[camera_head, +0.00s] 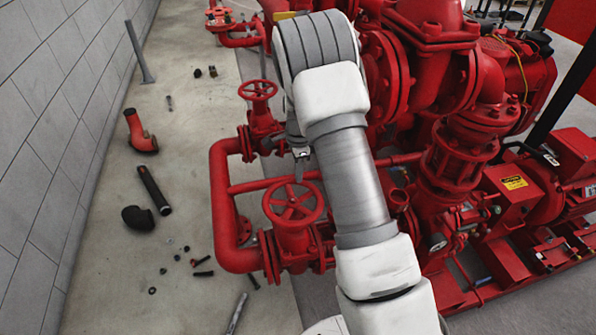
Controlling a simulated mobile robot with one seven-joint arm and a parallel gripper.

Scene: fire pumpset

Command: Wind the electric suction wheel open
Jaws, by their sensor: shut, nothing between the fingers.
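Two red spoked handwheels show on the red pipework. The nearer handwheel (293,204) is on a valve left of my arm, facing up. A smaller, farther handwheel (258,90) is on another valve higher in the picture. No label shows which of them is the electric suction wheel. My gripper (299,173) hangs at the left side of my white and grey arm, just beyond the nearer wheel's far rim. It looks shut and empty. I cannot tell whether it touches the wheel. My arm hides part of the pipework behind it.
Red pipe (226,205) loops left of the wheels. A large red pump body (435,70) stands to the right. Loose pipe pieces, including a black pipe (153,190) and a red elbow (139,132), lie on the floor by the grey wall (60,90).

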